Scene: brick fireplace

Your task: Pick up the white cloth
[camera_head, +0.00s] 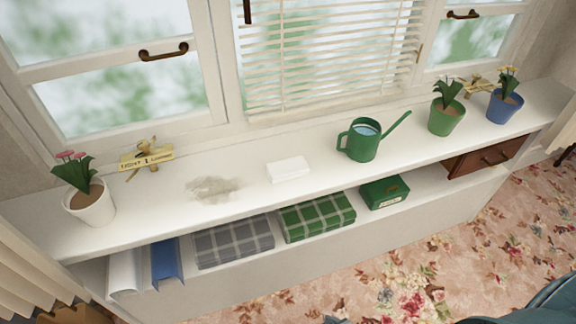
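A white cloth (288,169), folded into a small flat block, lies on the white window shelf (240,213) near its middle. A grey, dusty-looking smudge (213,189) is on the shelf just left of the cloth, apart from it. A green watering can (362,143) holding what looks like water stands to the right of the cloth, its spout pointing up and right. Neither of my grippers shows in the head view.
A white pot (92,208) with pink flowers and a small sign (147,158) stand on the left. A green pot (445,118) and a blue pot (505,106) stand on the right. The lower shelf holds folded plaid cloths (318,216), a green box (384,192) and books.

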